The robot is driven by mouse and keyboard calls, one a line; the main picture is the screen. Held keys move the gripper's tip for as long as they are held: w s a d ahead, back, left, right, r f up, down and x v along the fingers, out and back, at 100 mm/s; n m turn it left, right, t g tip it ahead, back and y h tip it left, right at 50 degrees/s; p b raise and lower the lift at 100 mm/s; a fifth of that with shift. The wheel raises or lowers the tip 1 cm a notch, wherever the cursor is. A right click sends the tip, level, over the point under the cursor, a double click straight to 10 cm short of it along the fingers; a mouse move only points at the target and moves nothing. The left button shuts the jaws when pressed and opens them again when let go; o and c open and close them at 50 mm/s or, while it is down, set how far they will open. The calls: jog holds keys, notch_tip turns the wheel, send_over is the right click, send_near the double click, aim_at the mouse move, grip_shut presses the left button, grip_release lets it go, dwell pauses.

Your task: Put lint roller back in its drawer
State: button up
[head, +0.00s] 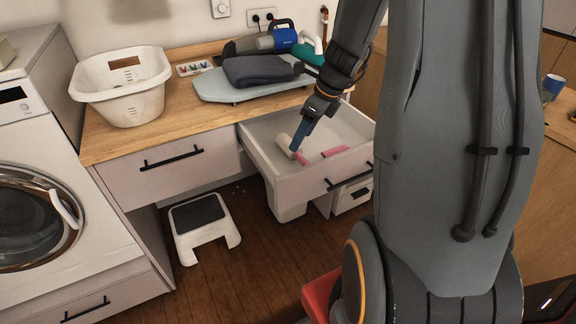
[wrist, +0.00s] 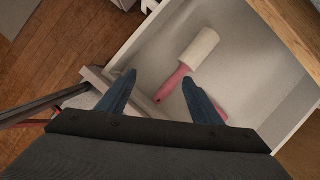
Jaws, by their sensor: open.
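The lint roller (wrist: 199,48), with a white roll and a pink handle, lies inside the open drawer (head: 262,153). In the head view its white roll (head: 284,142) shows just left of my gripper (head: 294,147). The wrist view also shows the grey-white drawer floor (wrist: 250,65). My gripper (wrist: 159,79) is open, pointing down into the drawer. In the wrist view the pink handle shows between the two blue fingers, with the roll beyond them. I cannot tell whether the fingers touch it. A second pink piece (head: 335,150) lies in the drawer, partly behind the right finger in the wrist view.
A closed drawer (head: 170,175) is to the left. The wooden counter (head: 185,115) holds a white laundry basket (head: 122,88), a small ironing board (head: 215,90) with folded dark cloth, and a handheld vacuum. A step stool (head: 203,220) stands on the floor, left of the open drawer.

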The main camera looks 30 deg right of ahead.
jog(key=s+a+n, duration=0.2)
jog(key=a+n, duration=0.1)
jog(key=n, duration=0.1)
jog(key=s+a+n+g, duration=0.1)
jog(key=s+a+n, duration=0.1)
jog(key=a+n, duration=0.1)
jog(key=s+a+r+n+h, duration=0.1)
jog(key=s+a+n, duration=0.2)
jog(key=n, duration=0.3)
jog(key=shift+a+r+g, duration=0.1)
jog(key=shift+a+g, duration=0.05)
jog(key=shift+g, duration=0.25)
jog(key=s+a+n+h, duration=0.1)
jog(key=s+a+n, duration=0.4)
jog(key=s+n, duration=0.4)
jog(key=n, duration=0.7)
jog(key=shift+a+r+g+h, duration=0.35)
jog(key=shift+a+g+h, duration=0.05)
jog(key=shift+w, duration=0.1)
